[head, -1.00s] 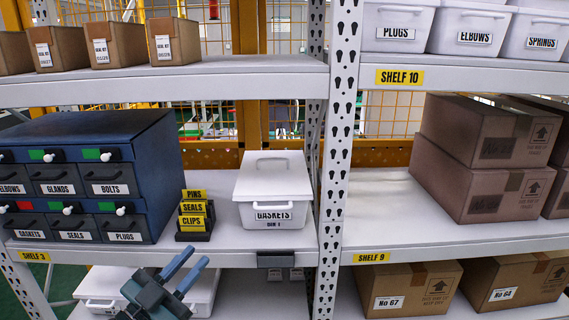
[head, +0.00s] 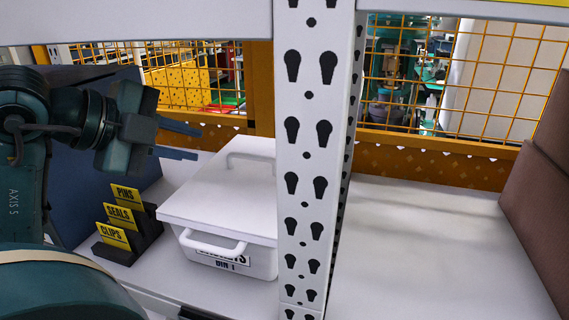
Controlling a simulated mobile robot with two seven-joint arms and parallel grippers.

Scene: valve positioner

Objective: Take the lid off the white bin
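The white bin (head: 235,265) stands on the shelf, left of the upright post, with its label partly covered by its front handle. Its white lid (head: 205,197) lies on top of it, with a raised handle (head: 250,156) toward the back. The post hides the right edge of bin and lid. My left gripper (head: 192,143) is open and empty, its two fingers pointing right. In the picture it is above and left of the lid, apart from the lid handle. My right gripper is not in view.
A black rack with yellow PINS, SEALS and CLIPS cards (head: 125,222) stands left of the bin. A dark blue cabinet (head: 75,185) is behind my arm. The perforated post (head: 310,170) is close on the right. The right-hand shelf (head: 430,240) is largely bare beside brown boxes (head: 545,195).

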